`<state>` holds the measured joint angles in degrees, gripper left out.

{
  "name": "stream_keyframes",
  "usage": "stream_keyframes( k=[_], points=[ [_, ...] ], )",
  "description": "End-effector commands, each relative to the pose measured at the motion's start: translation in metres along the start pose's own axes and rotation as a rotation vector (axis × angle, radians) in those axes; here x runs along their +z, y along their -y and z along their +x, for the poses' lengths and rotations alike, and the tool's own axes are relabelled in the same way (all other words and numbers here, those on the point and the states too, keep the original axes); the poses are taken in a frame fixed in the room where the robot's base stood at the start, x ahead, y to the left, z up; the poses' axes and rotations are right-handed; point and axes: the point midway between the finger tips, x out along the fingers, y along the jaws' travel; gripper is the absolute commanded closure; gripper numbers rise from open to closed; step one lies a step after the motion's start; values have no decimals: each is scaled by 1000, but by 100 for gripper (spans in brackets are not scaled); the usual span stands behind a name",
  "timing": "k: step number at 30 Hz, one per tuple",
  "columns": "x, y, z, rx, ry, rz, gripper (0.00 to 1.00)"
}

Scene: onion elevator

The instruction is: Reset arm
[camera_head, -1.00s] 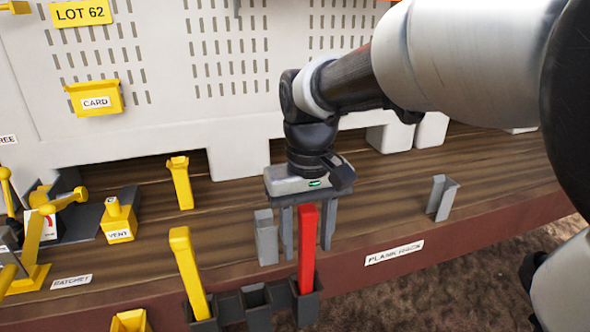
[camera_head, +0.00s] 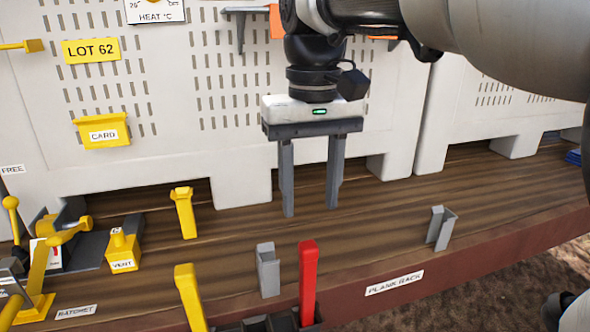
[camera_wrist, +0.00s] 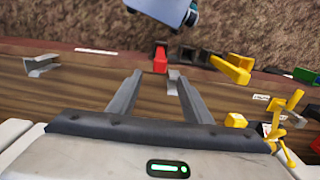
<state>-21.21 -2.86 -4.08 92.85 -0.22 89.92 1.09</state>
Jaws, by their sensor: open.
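My gripper (camera_head: 310,212) hangs fingers down above the wooden deck (camera_head: 370,215), in front of the pale slotted wall. Its two grey fingers are apart with nothing between them. In the wrist view my gripper (camera_wrist: 155,75) also shows open and empty. A red upright bar (camera_head: 308,275) stands in a dark holder at the deck's front edge, below and in front of the fingers. A grey bracket (camera_head: 268,270) stands just left of it.
A second grey bracket (camera_head: 440,228) stands to the right by the PLANK RACK label (camera_head: 394,283). Yellow levers (camera_head: 190,297), a yellow VENT block (camera_head: 122,250) and a yellow CARD box (camera_head: 102,131) are at left. The pale wall (camera_head: 160,165) stands close behind the gripper.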

Motion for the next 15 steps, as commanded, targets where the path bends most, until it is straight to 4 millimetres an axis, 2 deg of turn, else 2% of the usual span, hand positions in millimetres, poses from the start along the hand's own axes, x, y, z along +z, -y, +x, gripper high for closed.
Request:
stream_keyframes(
  k=[5,10,15],
  points=[
    [14,-12,-15,-5,-46,30,55],
    [59,-42,-20,-2,-204,122,55],
    [101,-63,-5,30,-371,213,55]
  ],
)
